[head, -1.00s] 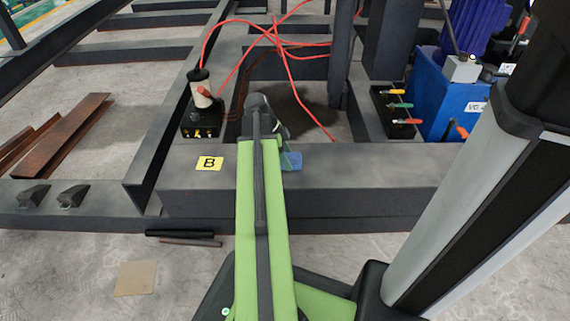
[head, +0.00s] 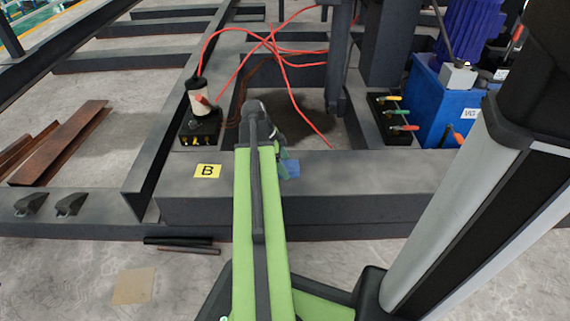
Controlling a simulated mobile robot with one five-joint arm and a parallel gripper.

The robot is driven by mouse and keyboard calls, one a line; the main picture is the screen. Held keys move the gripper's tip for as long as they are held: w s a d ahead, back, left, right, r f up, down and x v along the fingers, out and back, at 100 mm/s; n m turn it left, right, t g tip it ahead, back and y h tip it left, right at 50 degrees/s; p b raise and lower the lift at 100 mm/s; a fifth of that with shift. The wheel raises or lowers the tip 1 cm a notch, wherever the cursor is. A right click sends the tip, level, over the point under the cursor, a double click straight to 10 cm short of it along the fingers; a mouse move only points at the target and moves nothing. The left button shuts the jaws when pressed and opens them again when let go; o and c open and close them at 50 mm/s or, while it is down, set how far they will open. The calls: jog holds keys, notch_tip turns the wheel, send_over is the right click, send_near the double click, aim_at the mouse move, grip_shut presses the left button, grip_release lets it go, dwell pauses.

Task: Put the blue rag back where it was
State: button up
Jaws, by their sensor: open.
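The blue rag (head: 291,168) lies on top of the dark steel beam (head: 360,178) in the middle of the head view. It shows just right of the end of my green arm. My gripper (head: 279,146) is open at the far end of the arm, over the beam's far edge and close to the rag. The arm hides much of the gripper and perhaps part of the rag, so I cannot tell whether they touch. A yellow label marked B (head: 207,171) is on the beam to the left.
A black box with a white cylinder and red cables (head: 200,115) stands behind the beam at left. Dark bars (head: 182,246) lie on the floor in front.

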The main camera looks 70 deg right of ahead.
jog(key=p+v, duration=0.9)
jog(key=v, duration=0.2)
jog(key=shift+r+p, duration=0.25)
jog(key=shift+p, duration=0.15)
jog(key=shift+w, duration=0.15)
jog(key=w+a+f+n+t, duration=0.1)
jog(key=w+a+n+t, duration=0.2)
jog(key=w+a+n, duration=2.05)
jog(key=a+n, duration=0.1)
jog(key=a, duration=0.8)
jog(key=w+a+n+y, duration=0.1)
jog(key=w+a+n, duration=0.2)
jog(key=a, duration=0.8)
jog(key=w+a+n+t, duration=0.1)
jog(key=w+a+n, duration=0.2)
jog(key=a, duration=0.8)
jog(key=shift+a+f+n+y, duration=0.4)
jog(key=shift+n, duration=0.25)
jog(key=shift+w+r, duration=0.1)
jog(key=shift+w, duration=0.05)
